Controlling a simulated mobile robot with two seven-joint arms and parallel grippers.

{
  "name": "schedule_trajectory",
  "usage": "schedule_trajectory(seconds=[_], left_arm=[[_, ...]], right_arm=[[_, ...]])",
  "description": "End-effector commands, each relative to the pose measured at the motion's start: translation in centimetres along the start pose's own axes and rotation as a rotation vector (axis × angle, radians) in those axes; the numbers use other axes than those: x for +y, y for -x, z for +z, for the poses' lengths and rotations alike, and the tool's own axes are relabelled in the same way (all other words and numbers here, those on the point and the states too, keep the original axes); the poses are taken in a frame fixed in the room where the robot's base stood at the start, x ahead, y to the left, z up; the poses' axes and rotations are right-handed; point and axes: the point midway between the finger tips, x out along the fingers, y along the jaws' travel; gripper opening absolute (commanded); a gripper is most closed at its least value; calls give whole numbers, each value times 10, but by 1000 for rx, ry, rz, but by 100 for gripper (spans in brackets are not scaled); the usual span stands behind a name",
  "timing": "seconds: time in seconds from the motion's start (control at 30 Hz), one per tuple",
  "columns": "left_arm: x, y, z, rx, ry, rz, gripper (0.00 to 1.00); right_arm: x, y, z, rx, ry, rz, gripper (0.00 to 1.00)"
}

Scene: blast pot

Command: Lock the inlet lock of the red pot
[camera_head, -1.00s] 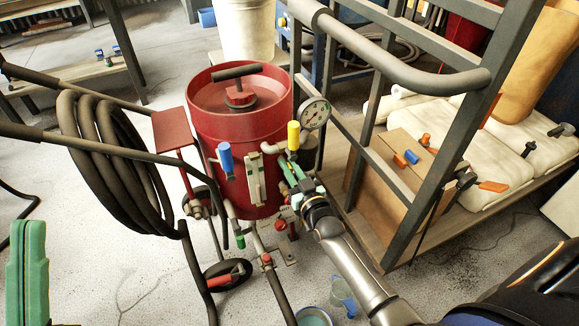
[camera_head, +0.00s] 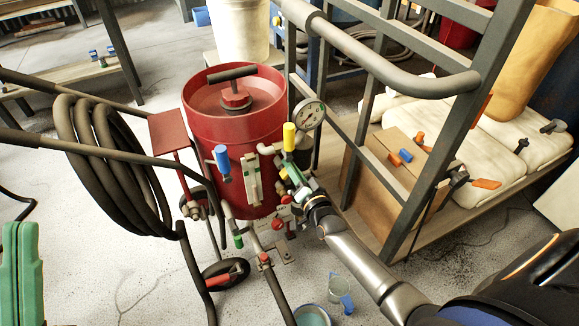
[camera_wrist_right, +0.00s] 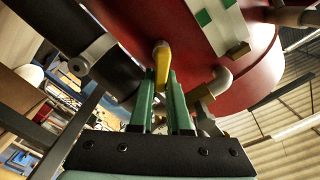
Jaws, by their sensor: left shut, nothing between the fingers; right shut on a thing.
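The red pot (camera_head: 240,115) stands upright on the floor, with a dark T-handle on its lid. On its front are an upright yellow lever (camera_head: 289,137), a blue lever (camera_head: 222,160) and pipes. My right gripper (camera_head: 290,172) is at the pot's front right, below the upright yellow lever. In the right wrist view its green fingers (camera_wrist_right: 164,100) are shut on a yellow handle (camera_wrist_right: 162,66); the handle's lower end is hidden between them. Which fitting is the inlet lock I cannot tell for sure. My left gripper (camera_head: 20,275) is shut and empty at the lower left, away from the pot.
A coiled dark hose (camera_head: 110,165) hangs left of the pot. A pressure gauge (camera_head: 311,115) sits right of the levers. A grey metal frame (camera_head: 440,140) stands close to my right arm. A clear jug (camera_head: 340,289) and a bowl (camera_head: 312,316) are on the floor.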

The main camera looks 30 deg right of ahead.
Motion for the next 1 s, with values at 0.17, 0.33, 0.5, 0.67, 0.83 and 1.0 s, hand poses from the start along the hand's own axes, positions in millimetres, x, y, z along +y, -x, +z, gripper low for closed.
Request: schedule_trajectory(seconds=[0.17,0.33,0.5,0.67,0.83,1.0], left_arm=[[2,4,3,-1,5,-2,0],[4,7,7,-3,15,-4,0],[6,11,11,-4,28,-5,0],[9,14,14,-1,40,-2,0],[11,16,16,2,46,0,0],[12,18,19,-2,50,2,0]], right_arm=[[6,0,2,-2,-168,0,0],[10,0,3,-1,-330,1,0],[14,0,5,-1,-482,1,0],[16,0,6,-1,-605,0,0],[17,0,8,-1,-705,1,0],[18,0,8,-1,-769,1,0]])
